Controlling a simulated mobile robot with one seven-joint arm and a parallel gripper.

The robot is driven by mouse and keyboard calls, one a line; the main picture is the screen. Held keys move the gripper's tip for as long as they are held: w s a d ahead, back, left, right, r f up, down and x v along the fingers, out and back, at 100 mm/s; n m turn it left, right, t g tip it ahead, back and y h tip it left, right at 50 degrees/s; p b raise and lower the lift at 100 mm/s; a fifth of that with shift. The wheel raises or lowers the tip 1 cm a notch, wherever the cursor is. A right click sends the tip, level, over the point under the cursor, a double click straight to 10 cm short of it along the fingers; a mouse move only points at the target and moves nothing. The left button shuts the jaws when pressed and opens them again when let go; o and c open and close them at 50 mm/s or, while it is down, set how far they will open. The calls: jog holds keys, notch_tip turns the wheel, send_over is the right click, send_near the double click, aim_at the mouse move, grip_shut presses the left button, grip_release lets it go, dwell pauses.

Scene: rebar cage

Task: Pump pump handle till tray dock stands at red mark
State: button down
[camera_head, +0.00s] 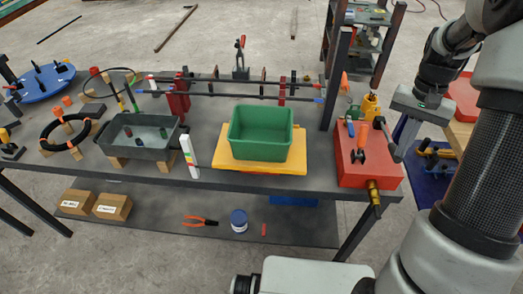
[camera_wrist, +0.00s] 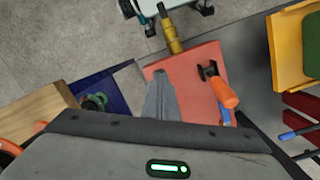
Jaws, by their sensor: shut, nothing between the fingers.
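A red pump box (camera_head: 352,172) sits at the right end of the table, with a brass fitting (camera_head: 374,192) on its front. A lever with an orange grip (camera_head: 379,123) rises from a black pivot on the box; I take it as the pump handle. The orange grip (camera_wrist: 224,92) also shows in the wrist view. A blue grip (camera_head: 350,128) stands beside it. My gripper (camera_wrist: 160,90) is shut and empty over the box, apart from the orange grip. The yellow tray dock (camera_head: 290,165) carries a green bin (camera_head: 260,135). A white post with coloured bands (camera_head: 189,152) stands left of it; its red mark is too small to read.
A grey tub (camera_head: 140,152) and a black ring (camera_head: 52,143) lie to the left. Rods on red stands (camera_head: 177,100) run along the back. A dark shelf post (camera_head: 337,80) rises behind the box. Cartons (camera_head: 112,206) and pliers lie on the lower shelf.

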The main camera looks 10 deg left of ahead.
notch_tip(320, 180, up, 7)
jog(key=w+p, duration=0.2)
jog(key=p, duration=0.3)
jog(key=shift+w+p, duration=0.3)
jog(key=shift+p, duration=0.05)
jog(key=shift+f, duration=0.1)
dwell(0.6)
jog(key=s+a+r+n+t+p, duration=0.1)
jog(key=s+a+r+t, duration=0.2)
jog(key=r, duration=0.4)
jog(key=s+a+r+n+p, duration=0.1)
jog(key=s+a+r+p, duration=0.1)
jog(key=s+a+r, duration=0.45)
jog(key=s+a+r+n+t+p, duration=0.1)
jog(key=s+a+r+t, duration=0.1)
jog(key=s+r, duration=0.2)
jog(key=s+a+r+n+t+p, duration=0.1)
jog(key=s+a+r+n+t, duration=0.1)
jog(key=s, duration=0.5)
notch_tip(320, 180, up, 2)
jog(key=shift+a+r+n, duration=0.1)
jog(key=shift+a+n, duration=0.2)
jog(key=shift+a, duration=0.5)
